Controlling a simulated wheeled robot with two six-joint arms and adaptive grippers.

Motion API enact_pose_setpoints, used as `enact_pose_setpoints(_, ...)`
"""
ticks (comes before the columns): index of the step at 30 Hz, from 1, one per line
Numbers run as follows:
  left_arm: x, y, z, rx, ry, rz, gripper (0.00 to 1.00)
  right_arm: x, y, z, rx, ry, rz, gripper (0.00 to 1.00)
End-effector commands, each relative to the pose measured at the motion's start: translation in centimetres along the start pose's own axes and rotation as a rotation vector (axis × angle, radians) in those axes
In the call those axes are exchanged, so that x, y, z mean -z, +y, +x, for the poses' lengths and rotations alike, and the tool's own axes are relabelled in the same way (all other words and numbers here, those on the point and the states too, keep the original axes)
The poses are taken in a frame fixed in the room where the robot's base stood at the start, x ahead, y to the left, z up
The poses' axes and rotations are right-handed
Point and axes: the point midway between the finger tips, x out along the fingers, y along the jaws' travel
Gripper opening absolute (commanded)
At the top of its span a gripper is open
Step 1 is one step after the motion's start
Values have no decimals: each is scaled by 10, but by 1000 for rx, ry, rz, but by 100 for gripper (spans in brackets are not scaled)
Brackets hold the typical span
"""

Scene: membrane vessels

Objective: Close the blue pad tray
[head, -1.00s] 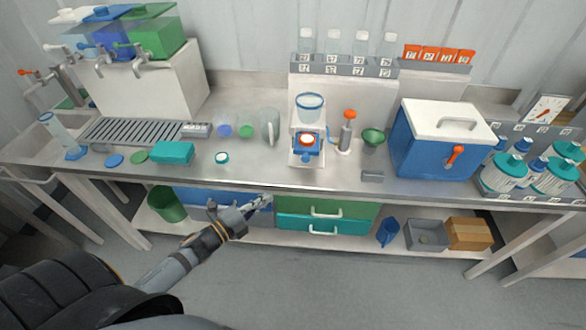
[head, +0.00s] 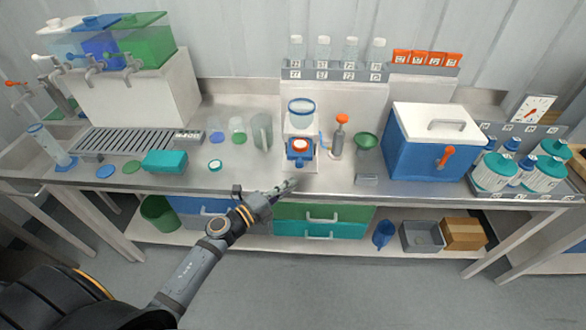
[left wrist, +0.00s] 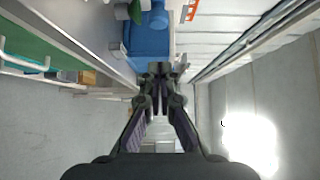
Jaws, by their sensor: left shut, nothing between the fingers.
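A blue drawer front (head: 196,208), which I take to be the blue pad tray, shows under the bench, left of a green drawer (head: 345,213) and a teal drawer (head: 340,230). My forearm and gripper partly cover its right end, and I cannot tell how far it is open. My left gripper (head: 286,187) is shut and empty at the bench's front edge, right of the blue front. In the left wrist view its fingers (left wrist: 160,70) point toward a blue surface (left wrist: 150,42), which I cannot identify for sure. My right gripper is not in view.
A small white station with a blue part (head: 300,151) stands on the bench beyond my gripper. A teal box (head: 165,161) lies to the left, and a blue cooler (head: 415,158) stands to the right. A green bin (head: 160,212) is on the lower shelf. The floor in front is clear.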

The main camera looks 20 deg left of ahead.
Motion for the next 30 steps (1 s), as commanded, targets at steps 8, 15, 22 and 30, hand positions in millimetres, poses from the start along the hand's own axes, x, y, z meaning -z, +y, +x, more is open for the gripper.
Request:
enact_pose_setpoints(8,-21,3,37,-1,1,5,0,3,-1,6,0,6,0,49)
enact_pose_setpoints(15,-28,2,44,-2,1,3,0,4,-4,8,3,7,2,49)
enact_pose_setpoints(22,-28,2,44,-2,1,3,0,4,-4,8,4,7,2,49)
enact_pose_setpoints(30,-60,2,75,1,-1,5,0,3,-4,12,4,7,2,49)
